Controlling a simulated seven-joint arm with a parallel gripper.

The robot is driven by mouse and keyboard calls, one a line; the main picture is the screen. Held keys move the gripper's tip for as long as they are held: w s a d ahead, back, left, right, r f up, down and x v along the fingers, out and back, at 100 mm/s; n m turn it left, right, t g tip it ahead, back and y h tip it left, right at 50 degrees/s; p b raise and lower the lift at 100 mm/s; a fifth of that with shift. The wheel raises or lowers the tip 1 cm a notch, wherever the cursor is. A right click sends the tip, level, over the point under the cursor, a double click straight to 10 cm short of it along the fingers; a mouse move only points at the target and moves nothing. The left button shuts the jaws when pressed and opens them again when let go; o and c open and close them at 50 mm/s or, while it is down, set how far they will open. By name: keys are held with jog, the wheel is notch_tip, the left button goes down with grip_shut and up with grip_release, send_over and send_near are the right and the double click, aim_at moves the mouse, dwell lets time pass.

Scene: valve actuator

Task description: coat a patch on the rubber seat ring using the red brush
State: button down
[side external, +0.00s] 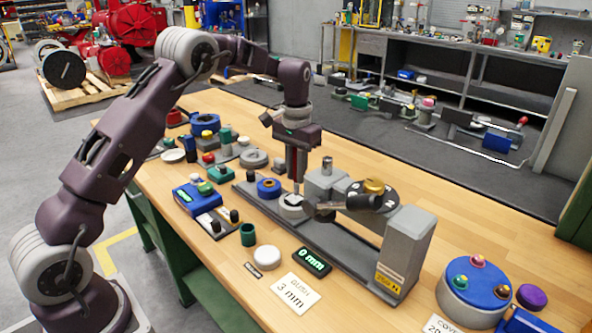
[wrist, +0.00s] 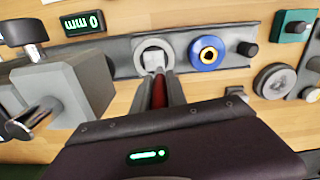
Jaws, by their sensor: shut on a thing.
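My gripper (side external: 297,165) points down over the bench and is shut on the red brush (wrist: 160,93), whose red handle shows between the fingers. The brush's pale tip (wrist: 153,61) is over a light grey ring (wrist: 154,45), which looks like the seat ring. The ring also shows below the brush in the side view (side external: 290,211). Whether the tip touches the ring cannot be told. Any coated patch cannot be made out. A blue ring with a yellow centre (wrist: 207,53) sits beside it on the same dark base plate.
A grey valve body (side external: 325,186) with a dark handle stands close right of my gripper, with a tall grey housing (side external: 408,245) beyond. A display (side external: 312,262) reads 0 mm. Knobs and small parts crowd the left.

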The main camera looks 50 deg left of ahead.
jog(key=s, duration=0.2)
jog(key=shift+s, duration=0.35)
jog(key=shift+s+r, duration=0.1)
jog(key=shift+r, duration=0.05)
notch_tip(320, 180, up, 8)
